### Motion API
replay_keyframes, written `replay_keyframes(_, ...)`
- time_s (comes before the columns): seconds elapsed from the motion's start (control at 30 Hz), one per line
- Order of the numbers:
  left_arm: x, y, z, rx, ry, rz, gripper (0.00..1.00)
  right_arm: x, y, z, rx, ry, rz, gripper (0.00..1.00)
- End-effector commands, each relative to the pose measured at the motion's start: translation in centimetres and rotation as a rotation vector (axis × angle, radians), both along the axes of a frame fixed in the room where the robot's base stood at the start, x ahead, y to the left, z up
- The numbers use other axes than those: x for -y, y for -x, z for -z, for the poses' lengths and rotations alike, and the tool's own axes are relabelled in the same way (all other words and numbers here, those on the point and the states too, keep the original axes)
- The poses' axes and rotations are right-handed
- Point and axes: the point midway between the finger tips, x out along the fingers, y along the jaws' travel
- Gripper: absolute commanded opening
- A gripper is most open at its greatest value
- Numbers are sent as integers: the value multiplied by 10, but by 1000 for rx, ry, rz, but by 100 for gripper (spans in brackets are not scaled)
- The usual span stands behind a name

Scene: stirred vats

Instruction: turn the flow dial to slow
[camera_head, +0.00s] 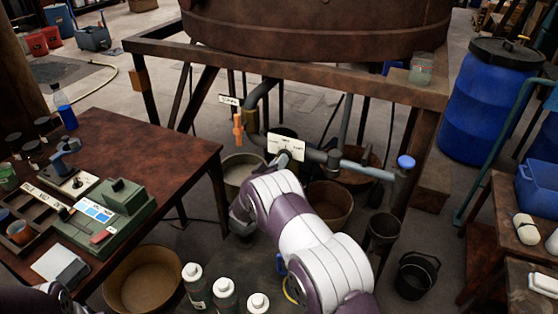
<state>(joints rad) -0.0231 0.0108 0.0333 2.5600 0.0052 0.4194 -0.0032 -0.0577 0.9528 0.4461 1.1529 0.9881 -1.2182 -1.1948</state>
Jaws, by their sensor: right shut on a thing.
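The flow dial's white plate (286,146), with small dark lettering, sits on the grey pipework below the vat. The lettering is too small to read surely, and the dial's pointer cannot be made out. My right arm, white and purple, reaches up from the bottom. My right gripper (284,160) is at the lower edge of the plate, shut on what looks like the dial's knob. The fingers are small and partly hidden by my own wrist. My left gripper is out of view; only a bit of my left arm shows at the bottom left corner.
A brown vat (315,30) stands on a rusty frame (300,75). An orange handle (238,127) hangs left of the dial; a blue-capped valve (406,162) is to the right.

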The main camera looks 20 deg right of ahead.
Motion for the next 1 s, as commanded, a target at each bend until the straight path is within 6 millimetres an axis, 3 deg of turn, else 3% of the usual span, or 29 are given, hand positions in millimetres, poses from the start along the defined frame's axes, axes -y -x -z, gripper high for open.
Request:
replay_keyframes(0.77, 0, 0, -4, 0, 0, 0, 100, 0, 1, 3, -72, 59, -1, 0)
replay_keyframes(0.8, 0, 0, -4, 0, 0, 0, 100, 0, 1, 3, -72, 59, -1, 29)
replay_keyframes(0.83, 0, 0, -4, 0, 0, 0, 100, 0, 1, 2, -72, 59, -1, 39)
replay_keyframes(1.0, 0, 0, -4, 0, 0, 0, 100, 0, 0, 2, -69, 59, 0, 42)
